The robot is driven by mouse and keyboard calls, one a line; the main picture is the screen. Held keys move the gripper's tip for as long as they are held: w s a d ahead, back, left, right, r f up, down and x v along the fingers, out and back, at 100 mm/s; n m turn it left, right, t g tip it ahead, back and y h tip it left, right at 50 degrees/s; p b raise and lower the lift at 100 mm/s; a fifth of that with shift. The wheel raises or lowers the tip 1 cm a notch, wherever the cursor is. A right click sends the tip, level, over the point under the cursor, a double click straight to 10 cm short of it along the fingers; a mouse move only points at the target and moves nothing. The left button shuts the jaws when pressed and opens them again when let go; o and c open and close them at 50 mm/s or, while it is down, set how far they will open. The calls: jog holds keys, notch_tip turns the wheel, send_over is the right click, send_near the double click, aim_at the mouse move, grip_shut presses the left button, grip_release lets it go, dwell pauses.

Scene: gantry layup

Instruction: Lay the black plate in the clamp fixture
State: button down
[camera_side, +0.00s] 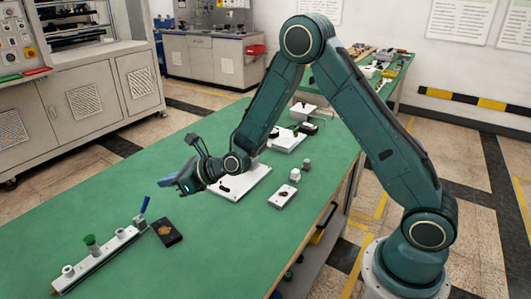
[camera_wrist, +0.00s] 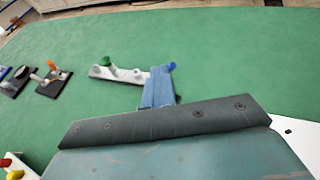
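In the side view, a small black plate (camera_side: 167,232) with a brown-gold mark lies flat on the green table, just right of a long white rail fixture (camera_side: 100,262). The rail carries a green knob, pale round posts and an upright blue handle. It also shows in the wrist view (camera_wrist: 132,76). My gripper (camera_side: 168,181) hangs above the table, up and right of the black plate and apart from it. Its blue fingers (camera_wrist: 158,88) cover part of the rail's right end in the wrist view. I cannot tell whether they are parted. Nothing held is visible. I cannot tell which item is the clamp fixture.
A white board (camera_side: 240,183) lies under my forearm, with a small white plate (camera_side: 282,196) beside it. In the wrist view, a dark base with an orange knob (camera_wrist: 53,82) stands at the left.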

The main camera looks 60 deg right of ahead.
jog(key=shift+c, duration=2.2)
grip_release()
jog(key=v, duration=1.3)
jog(key=shift+s+d, duration=0.2)
jog(key=shift+s, duration=0.15)
jog(key=shift+r, duration=0.1)
jog(key=shift+c, duration=1)
